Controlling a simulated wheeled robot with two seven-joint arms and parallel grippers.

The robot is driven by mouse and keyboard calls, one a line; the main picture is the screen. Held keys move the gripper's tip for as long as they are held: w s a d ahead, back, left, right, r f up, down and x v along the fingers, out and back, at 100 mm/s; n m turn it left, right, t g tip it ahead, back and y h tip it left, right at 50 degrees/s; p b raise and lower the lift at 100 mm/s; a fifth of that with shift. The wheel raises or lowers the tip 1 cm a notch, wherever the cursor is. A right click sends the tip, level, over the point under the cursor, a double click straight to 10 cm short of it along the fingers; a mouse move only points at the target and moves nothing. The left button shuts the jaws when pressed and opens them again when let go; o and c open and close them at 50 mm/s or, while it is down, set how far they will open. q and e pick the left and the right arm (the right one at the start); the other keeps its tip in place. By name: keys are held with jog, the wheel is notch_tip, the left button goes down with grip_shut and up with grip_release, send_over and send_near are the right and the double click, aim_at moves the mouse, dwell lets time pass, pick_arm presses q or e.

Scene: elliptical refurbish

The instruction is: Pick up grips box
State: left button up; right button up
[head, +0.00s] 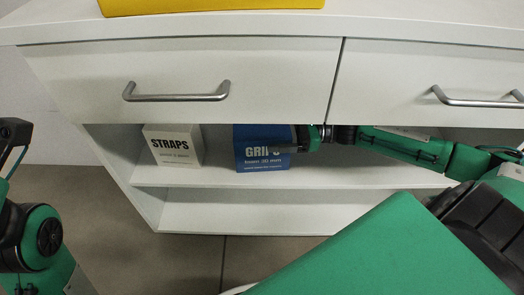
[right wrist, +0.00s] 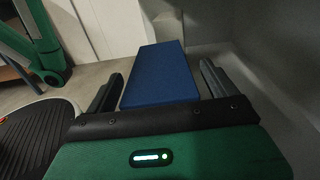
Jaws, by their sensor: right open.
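The blue grips box (head: 262,158) stands upright on the open shelf under the drawers, its printed front facing me. My right gripper (head: 285,145) reaches in from the right, and its fingers overlap the right part of the box front in the head view. In the right wrist view the blue grips box (right wrist: 160,75) lies between the two spread fingers of my right gripper (right wrist: 162,88), with gaps on both sides. Contact with the box does not show. My left arm is at the left edge of the head view; its gripper does not show.
A white straps box (head: 173,146) stands on the same shelf to the left. Drawers with metal handles (head: 177,92) hang just above the shelf opening. A yellow object (head: 215,4) lies on the cabinet top. A lower shelf (head: 240,212) is bare.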

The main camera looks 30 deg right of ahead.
jog(key=shift+w+a, duration=0.3)
jog(key=shift+a, duration=0.35)
jog(key=shift+c, duration=0.4)
jog(key=c, duration=1.4)
jog(key=shift+c, duration=0.3)
jog(key=shift+r, duration=0.2)
